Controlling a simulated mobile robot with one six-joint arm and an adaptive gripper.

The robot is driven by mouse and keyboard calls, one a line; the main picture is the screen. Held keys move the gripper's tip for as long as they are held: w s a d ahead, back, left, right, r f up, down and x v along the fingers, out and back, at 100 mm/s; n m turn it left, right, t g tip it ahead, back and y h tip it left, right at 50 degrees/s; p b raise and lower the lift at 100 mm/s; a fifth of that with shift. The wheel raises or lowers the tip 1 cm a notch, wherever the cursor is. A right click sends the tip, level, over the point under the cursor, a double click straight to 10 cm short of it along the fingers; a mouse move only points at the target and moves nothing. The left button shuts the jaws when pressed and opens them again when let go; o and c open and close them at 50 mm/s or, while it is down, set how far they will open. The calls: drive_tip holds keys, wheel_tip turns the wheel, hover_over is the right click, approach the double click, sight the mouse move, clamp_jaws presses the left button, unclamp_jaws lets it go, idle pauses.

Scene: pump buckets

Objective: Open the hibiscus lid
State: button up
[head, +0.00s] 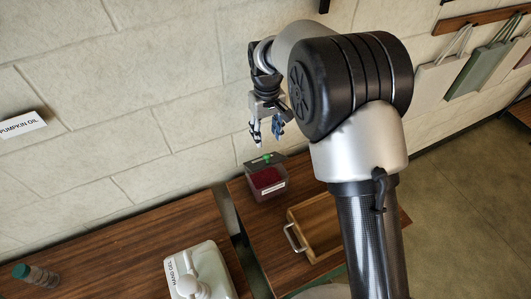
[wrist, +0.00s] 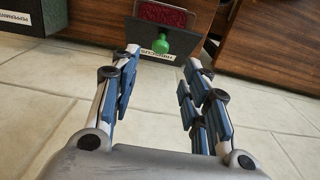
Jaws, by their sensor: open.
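The hibiscus box (head: 280,192) stands on the wooden counter near the wall and holds dark red contents. Its dark lid (head: 280,159) with a green knob (head: 267,157) is at the wall side, with red contents showing beside it; I cannot tell how far it is tilted. In the wrist view, the lid (wrist: 188,41), its green knob (wrist: 161,43) and a HIBISCUS label (wrist: 155,55) show at the top. My gripper (head: 266,137) is open and empty just above the lid. In the wrist view, the knob lies between the lines of my fingers (wrist: 162,58), apart from them.
A wooden tray (head: 292,218) with a metal handle lies right of the box. A white hand gel bottle (head: 212,258) and a teal-capped bottle (head: 40,275) stand on the left counter. A gap separates the counters. The wall is close behind the box.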

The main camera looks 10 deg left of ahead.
sight(264, 157)
wheel_tip(264, 157, down, 9)
drive_tip(key=shift+f+b, duration=0.2)
drive_tip(key=shift+b, duration=0.45)
drive_tip(key=shift+c, duration=0.2)
clamp_jaws()
